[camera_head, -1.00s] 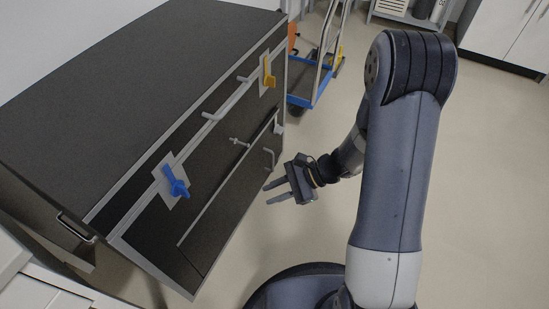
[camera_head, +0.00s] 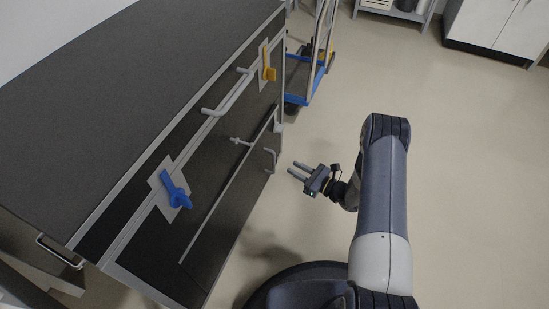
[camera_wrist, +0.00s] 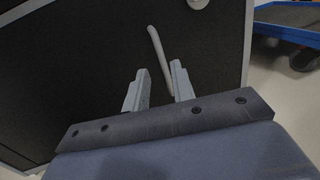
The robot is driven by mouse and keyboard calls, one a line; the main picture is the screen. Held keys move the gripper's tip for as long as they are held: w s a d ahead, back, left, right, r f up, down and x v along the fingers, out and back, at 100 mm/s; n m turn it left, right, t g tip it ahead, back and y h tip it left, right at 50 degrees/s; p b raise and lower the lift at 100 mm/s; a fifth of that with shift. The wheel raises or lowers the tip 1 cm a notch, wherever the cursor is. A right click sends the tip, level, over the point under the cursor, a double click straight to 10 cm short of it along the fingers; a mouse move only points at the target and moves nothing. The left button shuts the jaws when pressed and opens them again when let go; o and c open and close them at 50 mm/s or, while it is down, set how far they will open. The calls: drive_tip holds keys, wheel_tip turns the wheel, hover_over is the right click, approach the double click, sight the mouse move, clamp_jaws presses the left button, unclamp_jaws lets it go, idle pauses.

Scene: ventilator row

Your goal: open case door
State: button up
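The black case (camera_head: 130,75) with grey edges fills the left of the head view. Its front carries a blue latch (camera_head: 176,192), a yellow latch (camera_head: 268,68), a long grey bar handle (camera_head: 230,92) and a short grey door handle (camera_head: 271,160) lower down. The front looks closed. My gripper (camera_head: 293,169) is just right of the short handle, pointing at the case, apart from it. In the wrist view my gripper (camera_wrist: 158,72) is open and empty, and the slanted grey handle (camera_wrist: 160,60) shows beyond and between the fingers.
A blue cart (camera_head: 310,85) stands behind the case's far end; its base also shows in the wrist view (camera_wrist: 290,32). A grey peg (camera_head: 238,141) sticks out of the front. White cabinets (camera_head: 495,25) stand at the back right. The floor at right is clear.

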sight(274, 157)
drive_tip(key=b+x, duration=0.2)
drive_tip(key=x, duration=0.7)
drive_tip(key=shift+w+a, duration=0.1)
drive_tip(key=shift+a, duration=0.3)
clamp_jaws()
